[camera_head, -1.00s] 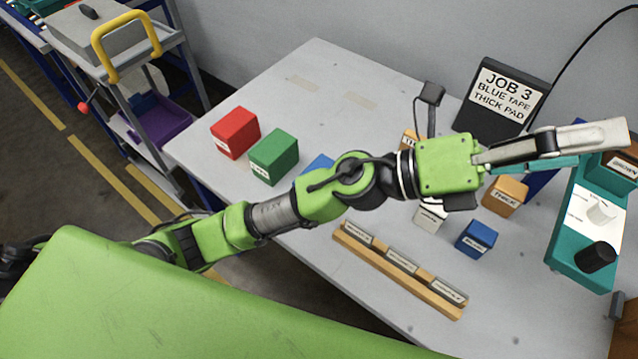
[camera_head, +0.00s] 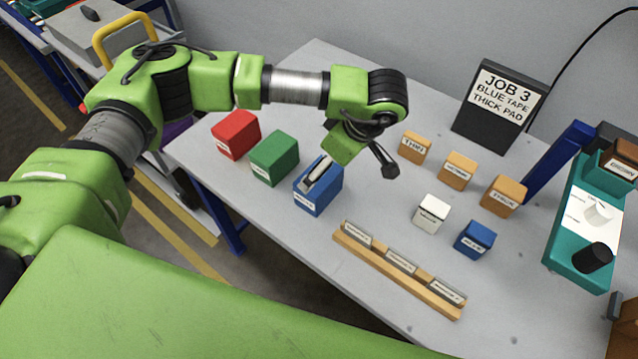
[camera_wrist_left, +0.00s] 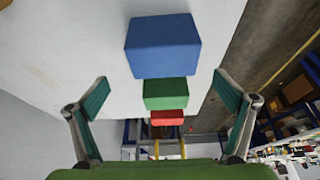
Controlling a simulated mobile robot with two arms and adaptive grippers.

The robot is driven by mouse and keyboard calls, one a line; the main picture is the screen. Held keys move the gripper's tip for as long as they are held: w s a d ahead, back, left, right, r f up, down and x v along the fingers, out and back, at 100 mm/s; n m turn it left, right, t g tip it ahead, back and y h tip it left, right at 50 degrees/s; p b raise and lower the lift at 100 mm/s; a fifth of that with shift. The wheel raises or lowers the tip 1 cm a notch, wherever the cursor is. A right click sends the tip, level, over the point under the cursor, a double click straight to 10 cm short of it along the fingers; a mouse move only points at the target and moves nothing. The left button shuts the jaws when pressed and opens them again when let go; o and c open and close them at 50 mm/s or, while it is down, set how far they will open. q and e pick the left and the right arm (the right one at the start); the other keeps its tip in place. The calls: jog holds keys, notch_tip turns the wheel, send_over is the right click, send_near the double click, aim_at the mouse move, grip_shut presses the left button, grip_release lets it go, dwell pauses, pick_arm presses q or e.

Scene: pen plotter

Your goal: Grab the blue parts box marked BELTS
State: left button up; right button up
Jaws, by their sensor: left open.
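The blue parts box (camera_head: 325,196) stands at the left part of the table, at the near end of a row with the green and red boxes. Its white front label is too small to read surely. My left gripper (camera_head: 312,180) points down at the box; a pale finger shows in front of its top, and the rest is hidden behind my wrist. In the left wrist view the gripper (camera_wrist_left: 162,82) is open and empty, fingers wide apart. The blue box (camera_wrist_left: 162,45) lies centred beyond the fingertips, apart from them. My right gripper is out of view.
The green box (camera_head: 274,157) and red box (camera_head: 236,134) stand close behind the blue one. A wooden rack (camera_head: 398,268) with labelled cards lies to the right, near the front edge. Orange, white and small blue blocks stand further right. Table between is clear.

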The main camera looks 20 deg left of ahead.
pick_arm(q)
jog(key=p+x, duration=0.1)
jog(key=x, duration=0.4)
jog(key=shift+f, duration=0.25)
jog(key=shift+s+a+f+p, duration=0.15)
jog(key=shift+f+p, duration=0.15)
jog(key=shift+f, duration=0.25)
jog(key=x, duration=0.1)
jog(key=p+x, duration=0.1)
jog(key=x, duration=0.1)
jog(key=shift+s+f+p, duration=0.2)
jog(key=shift+f+p, duration=0.1)
jog(key=shift+f, duration=0.1)
jog(key=shift+w+a+f, duration=0.1)
jog(key=shift+w+f, duration=0.05)
jog(key=shift+f, duration=0.3)
jog(key=c, duration=1.2)
jog(key=shift+c, duration=0.2)
